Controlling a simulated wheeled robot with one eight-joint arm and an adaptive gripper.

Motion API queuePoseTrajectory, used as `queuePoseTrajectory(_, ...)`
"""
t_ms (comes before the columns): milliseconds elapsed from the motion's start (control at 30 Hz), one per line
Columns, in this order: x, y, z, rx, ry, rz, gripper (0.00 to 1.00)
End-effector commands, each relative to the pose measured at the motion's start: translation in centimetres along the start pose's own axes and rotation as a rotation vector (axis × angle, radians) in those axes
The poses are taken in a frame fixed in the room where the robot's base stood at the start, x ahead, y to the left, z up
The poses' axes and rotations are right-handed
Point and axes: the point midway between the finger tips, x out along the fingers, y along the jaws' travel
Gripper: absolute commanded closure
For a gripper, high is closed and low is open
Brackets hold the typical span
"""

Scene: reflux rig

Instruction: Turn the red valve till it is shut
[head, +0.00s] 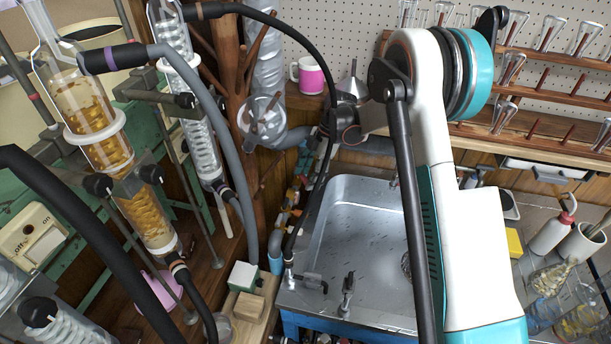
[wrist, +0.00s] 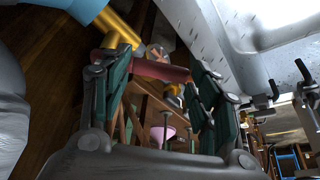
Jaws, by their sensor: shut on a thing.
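The red valve handle (wrist: 158,70) shows in the wrist view as a short red bar running across between the fingertips, beside a yellow pipe fitting (wrist: 118,32). My gripper (wrist: 163,63) has its green-padded fingers on either side of the bar and is shut on it, with the fingers held apart by its length. Part of the valve body is hidden behind the fingers. In the head view I cannot make out the red handle or my fingers clearly; small pipe fittings (head: 293,195) show left of the sink.
A metal sink (head: 350,235) lies right of the pipes. Glass condensers (head: 105,130) and hoses (head: 215,105) crowd the left. A wooden block (head: 247,306) stands at the front. A pink mug (head: 310,75) and a glassware rack (head: 540,105) are at the back.

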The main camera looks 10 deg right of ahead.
Motion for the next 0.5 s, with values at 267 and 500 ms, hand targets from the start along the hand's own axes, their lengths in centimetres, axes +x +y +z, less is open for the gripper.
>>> queuePoseTrajectory(267, -0.17, 0.15, 0.51, -0.076, -0.001, -0.031, 0.87)
queuePoseTrajectory(500, -0.19, 0.15, 0.59, -0.089, -0.001, -0.037, 0.87)
